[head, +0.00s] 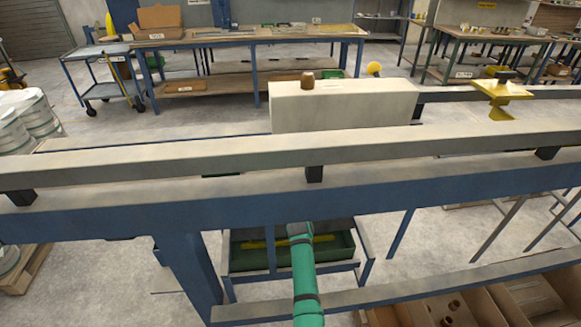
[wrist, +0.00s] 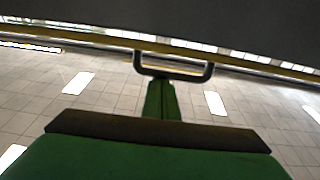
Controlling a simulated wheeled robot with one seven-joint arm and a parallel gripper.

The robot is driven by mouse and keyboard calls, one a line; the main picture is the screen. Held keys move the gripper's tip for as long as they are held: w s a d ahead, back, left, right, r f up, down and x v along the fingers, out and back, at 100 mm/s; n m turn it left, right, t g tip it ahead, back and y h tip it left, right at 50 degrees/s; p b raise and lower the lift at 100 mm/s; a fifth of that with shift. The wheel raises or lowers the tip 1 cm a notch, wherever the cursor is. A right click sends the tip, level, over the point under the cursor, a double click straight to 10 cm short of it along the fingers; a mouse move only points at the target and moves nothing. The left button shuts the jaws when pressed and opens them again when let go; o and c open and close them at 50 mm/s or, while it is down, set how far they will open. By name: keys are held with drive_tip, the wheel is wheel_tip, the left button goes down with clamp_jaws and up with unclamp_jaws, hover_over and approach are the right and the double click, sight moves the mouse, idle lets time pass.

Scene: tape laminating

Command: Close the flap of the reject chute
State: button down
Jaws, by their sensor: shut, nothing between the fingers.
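In the wrist view a wide dark grey panel (wrist: 160,18) fills the top of the picture; it appears to be the chute flap. A dark U-shaped handle (wrist: 205,74) hangs from its lower edge. My gripper (wrist: 160,86) is shut and empty, its narrow green fingers ending at or just below the handle's bar. I cannot tell whether they touch it. In the head view my teal arm reaches up from the bottom towards the blue beam. The gripper and the flap cannot be made out there, so how far the flap stands open is unclear.
A long beige rail (head: 200,155) and a blue beam (head: 110,215) cross above my arm. A beige housing (head: 345,104) with a brown knob stands behind. A green tray (head: 335,250) sits on a low blue cart below. Partitioned bins (head: 480,305) stand at lower right.

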drive_tip(key=shift+w+a+f, duration=0.15)
drive_tip(key=shift+w+a, duration=0.1)
drive_tip(key=shift+w+f, duration=0.55)
drive_tip(key=shift+f, duration=0.15)
idle(3.8)
drive_tip(key=shift+r, duration=0.1)
